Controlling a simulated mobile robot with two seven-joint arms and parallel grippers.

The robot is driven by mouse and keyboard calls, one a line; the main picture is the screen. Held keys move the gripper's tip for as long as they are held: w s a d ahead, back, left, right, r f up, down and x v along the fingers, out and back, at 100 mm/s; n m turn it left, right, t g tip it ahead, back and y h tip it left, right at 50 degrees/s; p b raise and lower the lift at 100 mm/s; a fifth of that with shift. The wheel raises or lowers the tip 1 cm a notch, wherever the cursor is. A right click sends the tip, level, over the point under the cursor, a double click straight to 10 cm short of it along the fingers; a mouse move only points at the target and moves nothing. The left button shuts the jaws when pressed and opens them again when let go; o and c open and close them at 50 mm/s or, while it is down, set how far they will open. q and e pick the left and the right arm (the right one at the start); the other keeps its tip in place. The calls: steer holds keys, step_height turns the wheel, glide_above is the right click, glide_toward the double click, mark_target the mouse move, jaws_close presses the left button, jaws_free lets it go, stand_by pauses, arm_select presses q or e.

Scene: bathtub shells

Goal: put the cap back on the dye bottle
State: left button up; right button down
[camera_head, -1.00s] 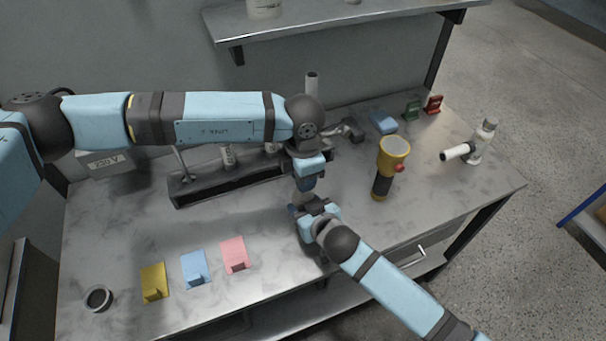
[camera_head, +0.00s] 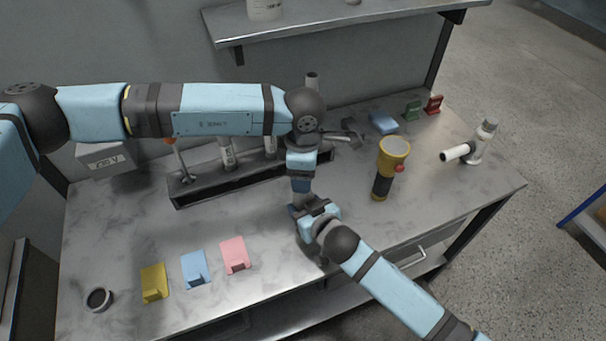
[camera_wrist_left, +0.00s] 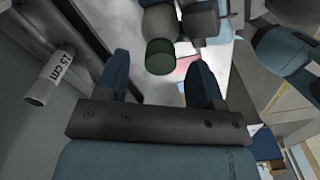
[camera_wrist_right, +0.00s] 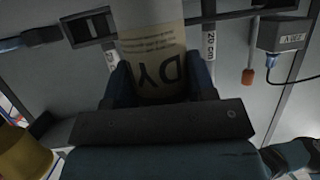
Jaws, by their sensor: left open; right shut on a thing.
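My right gripper (camera_head: 318,208) is shut on the dye bottle, a pale bottle (camera_wrist_right: 153,45) with dark "DY" lettering visible in the right wrist view. My left gripper (camera_head: 301,186) is directly above it in the head view. In the left wrist view its two fingers (camera_wrist_left: 160,78) are spread. A dark green cap (camera_wrist_left: 160,57) sits between and beyond them, at the near end of a pale cylinder that looks like the bottle. The cap touches neither finger visibly. I cannot tell how firmly it is seated. In the head view the grippers hide most of the bottle and cap.
A dark rack (camera_head: 205,190) with upright tubes stands behind the grippers. A yellow flashlight (camera_head: 393,150) is to their right. Yellow, blue and pink (camera_head: 235,254) holders and a dark ring (camera_head: 98,299) lie at front left. The bench between is clear.

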arm_select(q)
step_height(320, 180, up, 10)
steer(key=shift+r, duration=0.25)
arm_select(e)
steer(key=shift+c, duration=1.8)
jaws_free()
arm_select(q)
steer(key=shift+f+b, duration=0.5)
steer(key=shift+f, duration=0.05)
arm_select(e)
steer(key=v, duration=1.4)
steer(key=shift+f, duration=0.1)
